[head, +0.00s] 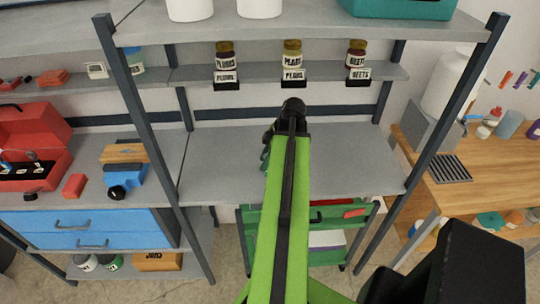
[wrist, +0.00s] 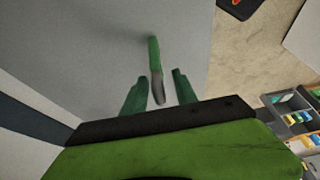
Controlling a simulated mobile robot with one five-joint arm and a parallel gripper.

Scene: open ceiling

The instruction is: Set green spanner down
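The green spanner (wrist: 154,55) shows in the wrist view against the grey shelf surface, with a green upper part and a darker grey lower end. The lower end lies between the two green fingers of my gripper (wrist: 158,80). A gap shows on each side, so the fingers look open and apart from it. I cannot tell for sure whether it rests flat on the shelf. In the head view my gripper (head: 267,150) is over the middle grey shelf (head: 340,165), largely hidden behind my arm; the spanner cannot be made out there.
Labelled jars stand on the shelf above, including the pears jar (head: 292,58). Dark uprights (head: 150,120) bound the bay. A green cart (head: 325,220) stands below. The shelf right of my gripper is clear. A wooden bench (head: 470,185) stands at right.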

